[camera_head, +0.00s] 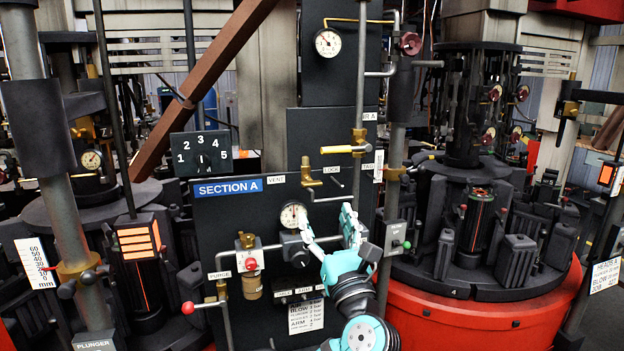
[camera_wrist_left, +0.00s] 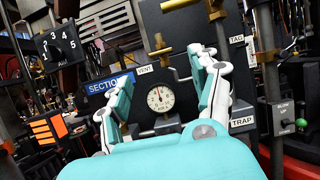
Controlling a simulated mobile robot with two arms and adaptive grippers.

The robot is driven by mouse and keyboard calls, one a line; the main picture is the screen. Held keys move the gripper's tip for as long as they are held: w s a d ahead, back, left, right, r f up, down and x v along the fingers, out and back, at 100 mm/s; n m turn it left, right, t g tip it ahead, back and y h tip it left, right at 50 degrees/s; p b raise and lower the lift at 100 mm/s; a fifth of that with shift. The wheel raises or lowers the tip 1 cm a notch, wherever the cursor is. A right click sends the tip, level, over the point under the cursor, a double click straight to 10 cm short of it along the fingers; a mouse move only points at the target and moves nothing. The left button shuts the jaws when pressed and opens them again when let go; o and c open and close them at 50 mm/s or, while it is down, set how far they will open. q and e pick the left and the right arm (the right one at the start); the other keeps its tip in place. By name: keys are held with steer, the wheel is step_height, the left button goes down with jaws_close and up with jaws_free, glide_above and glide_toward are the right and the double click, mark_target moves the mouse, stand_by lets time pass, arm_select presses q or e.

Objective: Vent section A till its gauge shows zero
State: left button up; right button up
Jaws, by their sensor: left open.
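The dark section A panel (camera_head: 220,215) carries a blue SECTION A label. Its small round white gauge (camera_head: 292,214) sits under the brass vent valve (camera_head: 308,173), beside the VENT tag (camera_head: 279,180). The gauge also shows in the left wrist view (camera_wrist_left: 160,98), its needle roughly upward; the reading is too small to tell. The brass vent fitting (camera_wrist_left: 159,48) stands above it there. My left gripper (camera_head: 325,219) is open and empty in front of the panel, below and right of the vent valve. Its fingers frame the gauge in the left wrist view. My right gripper is out of view.
A yellow-handled lever valve (camera_head: 343,149) juts out above the vent valve. The purge valve (camera_head: 248,265) with a red button is lower left. A black numbered dial (camera_head: 202,153) stands upper left. Vertical pipes pass close to the right, beside the red rotary base (camera_head: 480,325).

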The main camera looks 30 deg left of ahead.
mark_target(312, 182)
arm_select(q)
steer(key=p+x, duration=0.2)
steer(key=x, duration=0.8)
steer(key=shift+w+a, duration=0.25)
steer(key=c, duration=1.2)
steer(key=shift+f, duration=0.1)
